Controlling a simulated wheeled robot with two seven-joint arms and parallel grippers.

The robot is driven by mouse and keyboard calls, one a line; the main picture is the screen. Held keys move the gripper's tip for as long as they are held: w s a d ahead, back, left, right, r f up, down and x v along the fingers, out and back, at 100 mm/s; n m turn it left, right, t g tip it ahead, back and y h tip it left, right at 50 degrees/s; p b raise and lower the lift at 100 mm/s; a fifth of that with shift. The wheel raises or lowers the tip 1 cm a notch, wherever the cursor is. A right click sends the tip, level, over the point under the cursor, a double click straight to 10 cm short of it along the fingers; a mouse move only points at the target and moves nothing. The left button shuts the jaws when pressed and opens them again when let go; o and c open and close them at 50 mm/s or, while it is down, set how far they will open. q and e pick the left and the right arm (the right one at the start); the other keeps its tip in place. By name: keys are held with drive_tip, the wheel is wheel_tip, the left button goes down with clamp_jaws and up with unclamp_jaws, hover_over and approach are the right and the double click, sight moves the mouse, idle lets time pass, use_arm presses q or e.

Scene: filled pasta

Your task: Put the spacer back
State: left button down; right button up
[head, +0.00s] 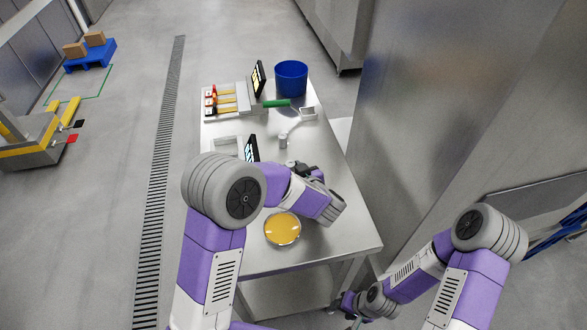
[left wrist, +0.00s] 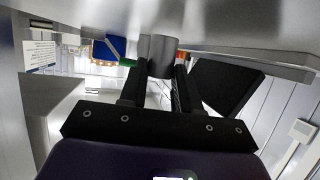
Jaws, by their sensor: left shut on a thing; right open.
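A grey cylindrical piece, which looks like the spacer (left wrist: 158,54), is between the two black fingers of my left gripper (left wrist: 160,78) in the left wrist view. In the head view my left gripper (head: 296,166) is over the middle of the steel table (head: 350,222), partly hidden by its own wrist, and the spacer cannot be made out there. My right gripper (head: 354,318) is low at the bottom edge of the head view, beside the table's near right leg, small and partly cut off. It is open, with nothing seen in it.
A round dish with yellow content (head: 282,229) stands near the table's front. A white tray (head: 226,147), dark displays (head: 251,148), a white stand (head: 290,132), a green cylinder (head: 277,103) and a blue bucket (head: 291,78) stand farther back. A steel cabinet (head: 440,90) rises at right.

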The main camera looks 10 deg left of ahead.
use_arm(q)
drive_tip(key=c, duration=0.8)
unclamp_jaws()
drive_tip(key=shift+s+f, duration=0.15)
drive_tip(key=shift+f, duration=0.25)
drive_tip(key=shift+r, duration=0.2)
drive_tip(key=r+p+v, duration=0.1)
drive_tip(key=p+v, duration=0.2)
drive_tip(key=v, duration=0.9)
